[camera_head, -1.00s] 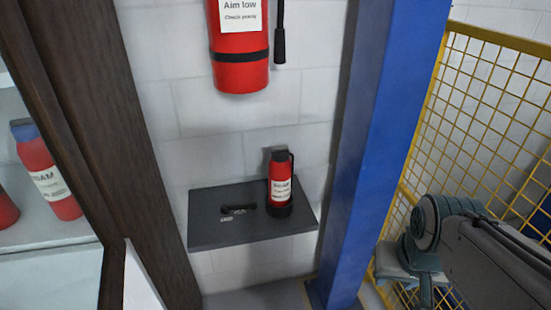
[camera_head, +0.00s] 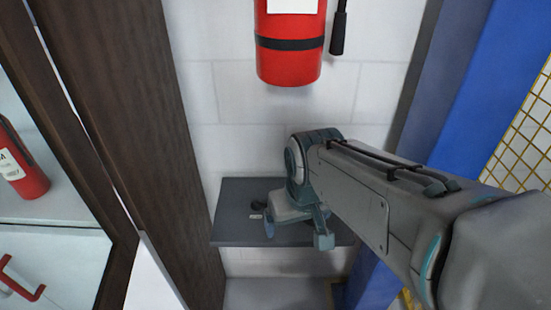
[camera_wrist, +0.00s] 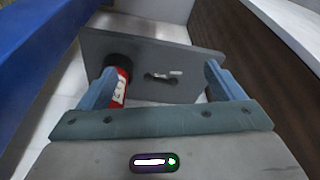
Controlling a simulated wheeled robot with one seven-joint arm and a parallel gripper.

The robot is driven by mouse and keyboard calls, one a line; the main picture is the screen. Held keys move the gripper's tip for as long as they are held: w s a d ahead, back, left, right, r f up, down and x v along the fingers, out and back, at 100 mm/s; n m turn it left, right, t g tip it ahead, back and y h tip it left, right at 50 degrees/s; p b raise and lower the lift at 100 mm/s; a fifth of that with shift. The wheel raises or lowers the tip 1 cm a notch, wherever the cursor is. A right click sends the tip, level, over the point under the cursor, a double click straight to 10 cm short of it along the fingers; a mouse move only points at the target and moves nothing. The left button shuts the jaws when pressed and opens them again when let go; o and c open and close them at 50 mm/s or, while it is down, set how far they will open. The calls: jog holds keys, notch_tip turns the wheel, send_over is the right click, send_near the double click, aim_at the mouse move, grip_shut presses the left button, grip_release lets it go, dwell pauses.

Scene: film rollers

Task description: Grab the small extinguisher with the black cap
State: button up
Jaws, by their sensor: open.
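The small red extinguisher (camera_wrist: 124,75) shows in the wrist view, left of centre at the grey shelf (camera_wrist: 170,60). Its white label and a dark end are visible, and my left finger partly covers it; the black cap cannot be made out for sure. My gripper (camera_wrist: 160,75) is open and empty, with one finger beside the extinguisher and the other well to the right. In the head view, my gripper (camera_head: 297,226) is in front of the shelf (camera_head: 232,208), and my arm hides the small extinguisher.
A large red extinguisher (camera_head: 289,62) hangs on the white wall above. A brown wooden post (camera_head: 135,110) stands left and a blue post (camera_head: 475,110) right, with yellow mesh (camera_head: 528,135) beyond. Another extinguisher (camera_head: 22,165) stands in the cabinet at left. A small dark handle (camera_wrist: 161,77) is on the shelf.

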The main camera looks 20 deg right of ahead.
jog(key=w+d+r+n+p, duration=0.1)
jog(key=w+d+r+n, duration=0.2)
jog(key=w+d+n, duration=0.1)
jog(key=w+d+r+n+g+y+p, duration=0.1)
jog(key=w+d+r+n, duration=0.2)
jog(key=w+d+n, duration=0.2)
jog(key=w+d+r+n+g+p, duration=0.1)
jog(key=w+d+r+n, duration=0.2)
jog(key=w, duration=0.6)
jog(key=shift+w+d+r+n+p, duration=0.15)
jog(key=shift+d+n+p, duration=0.2)
jog(key=shift+d+n, duration=0.85)
jog(key=shift+w+d, duration=0.1)
jog(key=shift+d, duration=0.2)
jog(key=f, duration=0.5)
jog(key=a+f, duration=0.1)
jog(key=f, duration=0.2)
jog(key=shift+w+f, duration=0.1)
jog(key=shift+f, duration=0.1)
jog(key=shift+s+a+f+p, duration=0.1)
jog(key=shift+a+f+p, duration=0.1)
jog(key=shift+f, duration=0.7)
jog(key=shift+s+a+f+p, duration=0.1)
jog(key=shift+f+p, duration=0.15)
jog(key=shift+f, duration=0.65)
jog(key=shift+s+a+f+p, duration=0.1)
jog(key=shift+f+p, duration=0.1)
jog(key=shift+f, duration=0.7)
jog(key=shift+w+r, duration=0.1)
grip_shut()
